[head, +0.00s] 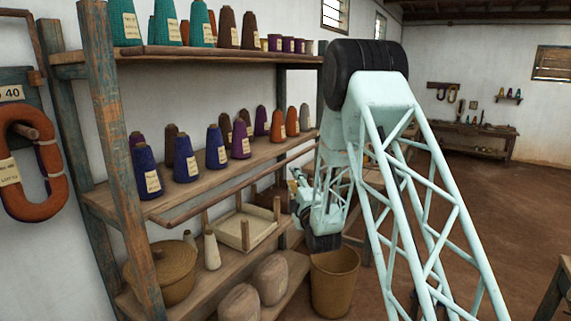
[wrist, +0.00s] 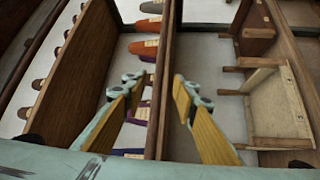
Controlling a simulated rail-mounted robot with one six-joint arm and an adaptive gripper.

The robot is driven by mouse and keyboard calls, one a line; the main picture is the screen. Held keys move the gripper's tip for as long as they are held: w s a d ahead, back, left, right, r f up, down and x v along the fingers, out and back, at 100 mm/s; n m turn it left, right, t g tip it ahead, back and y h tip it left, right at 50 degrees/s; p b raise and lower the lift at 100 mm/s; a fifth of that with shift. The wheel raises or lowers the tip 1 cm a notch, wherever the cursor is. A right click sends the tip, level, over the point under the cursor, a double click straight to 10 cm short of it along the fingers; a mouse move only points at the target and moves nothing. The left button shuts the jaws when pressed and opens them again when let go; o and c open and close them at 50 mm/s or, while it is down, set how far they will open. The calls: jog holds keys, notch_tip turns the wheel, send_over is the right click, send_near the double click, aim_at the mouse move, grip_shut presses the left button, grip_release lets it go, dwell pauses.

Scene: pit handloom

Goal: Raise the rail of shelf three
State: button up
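The rail (head: 230,190) is a thin wooden bar along the front of the middle shelf board, which holds several yarn cones. It slants up to the right in the head view. My gripper (head: 297,185) is near its right part. In the wrist view my gripper (wrist: 158,88) is open, one finger on each side of a long narrow wooden strip that looks like the rail (wrist: 164,75). A gap shows between the fingers and the strip, and I cannot tell its depth from them. The rail's far right end is hidden behind my arm in the head view.
The top shelf (head: 215,52) holds more cones. Below the rail are a white tray-like frame (head: 245,230) with upright pegs, a lidded basket (head: 165,275) and round bundles (head: 270,280). A bin (head: 333,285) stands on the floor below my gripper. Open floor lies to the right.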

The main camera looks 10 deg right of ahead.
aim_at(286, 162)
jog(key=shift+w, duration=0.2)
jog(key=shift+w+a+r+p, duration=0.15)
jog(key=shift+w+r, duration=0.15)
jog(key=shift+w, duration=1.9)
jog(key=shift+w+a+r+p, duration=0.1)
jog(key=shift+w+r, duration=0.25)
jog(key=shift+w, duration=1.9)
jog(key=shift+w+a+r+p, duration=0.15)
jog(key=shift+w+r, duration=0.15)
jog(key=shift+w, duration=1.9)
jog(key=shift+c, duration=0.4)
grip_shut()
